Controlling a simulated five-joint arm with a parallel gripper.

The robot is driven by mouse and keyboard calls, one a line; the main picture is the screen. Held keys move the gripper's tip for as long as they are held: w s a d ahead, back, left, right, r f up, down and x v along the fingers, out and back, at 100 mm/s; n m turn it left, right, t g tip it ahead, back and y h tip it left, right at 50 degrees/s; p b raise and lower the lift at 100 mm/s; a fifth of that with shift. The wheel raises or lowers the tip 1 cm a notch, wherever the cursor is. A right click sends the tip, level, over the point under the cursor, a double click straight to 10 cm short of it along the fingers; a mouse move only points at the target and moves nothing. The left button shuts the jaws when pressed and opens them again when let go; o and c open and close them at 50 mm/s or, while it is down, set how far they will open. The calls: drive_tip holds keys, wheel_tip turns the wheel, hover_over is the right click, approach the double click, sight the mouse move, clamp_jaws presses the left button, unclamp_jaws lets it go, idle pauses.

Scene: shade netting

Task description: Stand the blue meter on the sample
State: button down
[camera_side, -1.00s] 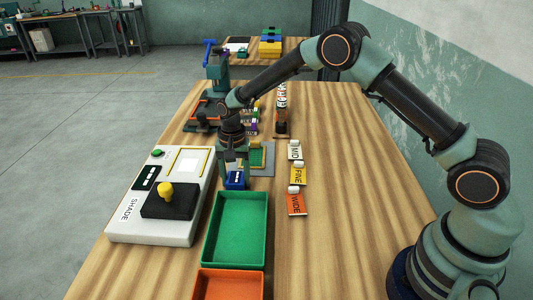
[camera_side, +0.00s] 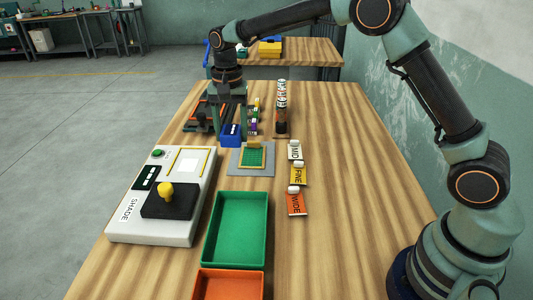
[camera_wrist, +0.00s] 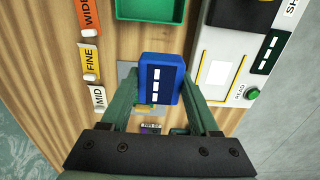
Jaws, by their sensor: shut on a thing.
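The blue meter (camera_side: 231,134) is a small box with a dark, white-marked face, which also shows in the wrist view (camera_wrist: 165,80). My gripper (camera_wrist: 158,92) is shut on it, one finger at each side. In the side view my gripper (camera_side: 231,124) points down, with the meter at its fingertips, behind and left of the sample. The sample (camera_side: 254,157) is a green netting piece with a yellow edge on a grey plate (camera_side: 263,172). In the wrist view the meter and fingers hide most of the plate. I cannot tell the meter's exact height.
The white SHADE box (camera_side: 190,222) with a yellow knob stands at left. A green tray (camera_side: 266,229) and an orange tray (camera_side: 229,284) stand in front. MID, FINE and WIDE tags (camera_side: 297,203) lie at right. A striped column (camera_side: 281,108) stands behind; open tabletop lies right.

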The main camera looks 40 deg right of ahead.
wheel_tip(320, 180, up, 4)
drive_tip(key=shift+r, duration=0.1)
drive_tip(key=shift+w+d+r, duration=0.15)
hover_over(252, 158)
wheel_tip(252, 158, down, 12)
drive_tip(key=shift+r, duration=0.1)
drive_tip(key=shift+f, duration=3.2)
drive_tip(key=shift+f, duration=0.25)
drive_tip(key=shift+c, duration=0.2)
unclamp_jaws()
